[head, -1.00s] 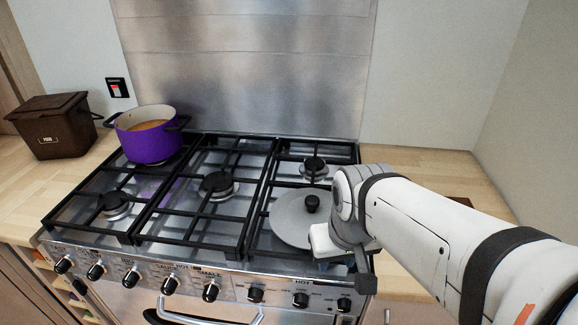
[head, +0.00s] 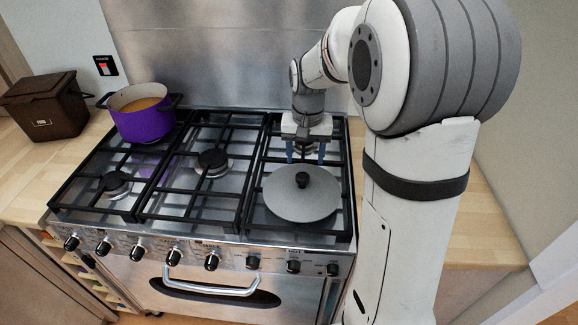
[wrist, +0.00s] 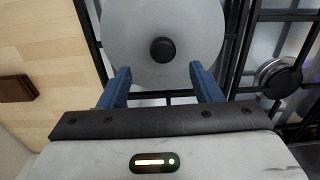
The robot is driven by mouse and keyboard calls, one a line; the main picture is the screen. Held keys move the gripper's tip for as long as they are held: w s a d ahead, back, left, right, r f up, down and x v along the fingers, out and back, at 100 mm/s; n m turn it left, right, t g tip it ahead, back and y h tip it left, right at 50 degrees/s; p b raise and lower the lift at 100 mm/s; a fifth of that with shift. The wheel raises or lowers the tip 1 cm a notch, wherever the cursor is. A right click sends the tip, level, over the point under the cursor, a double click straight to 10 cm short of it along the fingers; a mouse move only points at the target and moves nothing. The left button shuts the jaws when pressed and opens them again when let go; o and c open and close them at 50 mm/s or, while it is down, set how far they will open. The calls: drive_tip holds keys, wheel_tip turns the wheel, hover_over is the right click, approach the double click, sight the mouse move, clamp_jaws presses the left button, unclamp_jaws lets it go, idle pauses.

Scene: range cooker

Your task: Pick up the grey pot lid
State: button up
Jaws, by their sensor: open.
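The grey pot lid (head: 302,207) lies flat on the front right of the hob, over the black grate. It is round with a black knob (head: 302,180) at its middle. In the wrist view the lid (wrist: 190,30) fills the top middle, with its knob (wrist: 162,50) up. My gripper (head: 306,158) is open and empty, pointing down above the back right burner, behind the lid. In the wrist view its two blue fingers (wrist: 160,80) are apart, and the knob shows beyond them, roughly centred between them.
A purple pot (head: 144,122) with orange-brown contents stands on the back left burner. A brown bin (head: 44,108) sits on the left worktop. Black grates (head: 190,185) cover the hob. The steel splashback (head: 210,60) rises behind my gripper.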

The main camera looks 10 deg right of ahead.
sight(302, 175)
drive_tip(key=shift+w+f, duration=0.15)
drive_tip(key=shift+w, duration=0.25)
drive_tip(key=shift+w+f, duration=0.1)
drive_tip(key=shift+f, duration=0.2)
wheel_tip(302, 175, down, 7)
drive_tip(key=shift+a+f+p, duration=0.1)
drive_tip(key=shift+a+p, duration=0.05)
drive_tip(key=shift+p, duration=0.75)
clamp_jaws()
